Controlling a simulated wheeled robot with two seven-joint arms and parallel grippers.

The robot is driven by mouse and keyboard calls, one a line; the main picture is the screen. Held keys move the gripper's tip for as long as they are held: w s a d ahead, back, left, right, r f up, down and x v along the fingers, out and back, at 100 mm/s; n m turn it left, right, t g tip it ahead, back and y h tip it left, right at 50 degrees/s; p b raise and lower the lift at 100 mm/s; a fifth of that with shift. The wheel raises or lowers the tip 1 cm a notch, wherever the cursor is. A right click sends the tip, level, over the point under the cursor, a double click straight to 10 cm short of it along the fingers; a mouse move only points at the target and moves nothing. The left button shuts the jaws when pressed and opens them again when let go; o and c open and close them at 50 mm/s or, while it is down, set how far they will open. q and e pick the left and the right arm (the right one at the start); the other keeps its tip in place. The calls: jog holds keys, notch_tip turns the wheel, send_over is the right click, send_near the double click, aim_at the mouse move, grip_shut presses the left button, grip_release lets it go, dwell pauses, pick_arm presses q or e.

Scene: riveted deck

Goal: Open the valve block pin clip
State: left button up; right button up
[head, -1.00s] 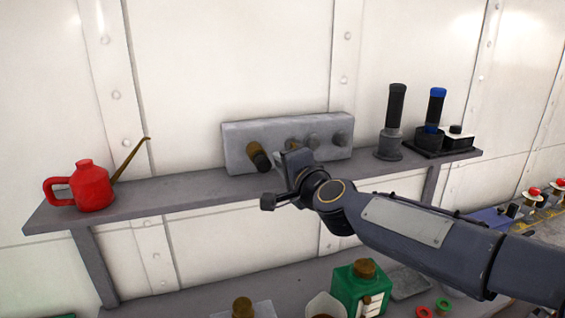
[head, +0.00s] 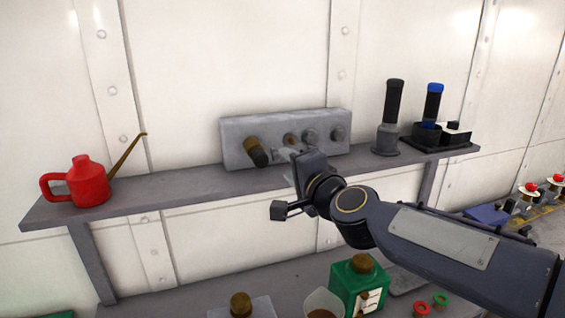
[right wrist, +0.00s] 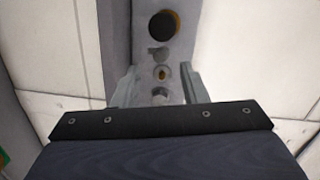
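The valve block (head: 232,147) is a long grey block on the wall shelf, with a brass and black knob (head: 256,152) at its left and several round fittings to the right. In the right wrist view the block (right wrist: 145,50) runs up and down, with the black knob (right wrist: 163,25) at the top and a small brass-ringed fitting (right wrist: 162,73) lower down. My right gripper (head: 288,154) is in front of the block's middle. In the right wrist view its fingers (right wrist: 160,76) are apart, with the fitting between them. I cannot make out the pin clip clearly. My left gripper is not in view.
A red oil can (head: 88,183) stands at the left of the shelf (head: 160,193). A dark cylinder (head: 388,132) and a black tray (head: 455,147) with a blue-topped handle stand at the right. A green bottle (head: 350,287) is on the lower surface.

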jog(key=v, duration=0.2)
jog(key=shift+s+d, duration=0.15)
jog(key=shift+s, duration=0.25)
jog(key=shift+d, duration=0.1)
jog(key=s+d+f+n+g+h, duration=0.1)
jog(key=s+d+f+n+g, duration=0.3)
jog(key=s+d+f, duration=0.4)
jog(key=s+d+f+n+g+h, duration=0.2)
jog(key=s+d+f+n+g, duration=0.3)
jog(key=s+f, duration=1.1)
jog(key=s+d+g, duration=0.1)
jog(key=s+d, duration=0.2)
jog(key=s, duration=0.2)
jog(key=shift+d+n, duration=0.2)
jog(key=shift+n, duration=0.1)
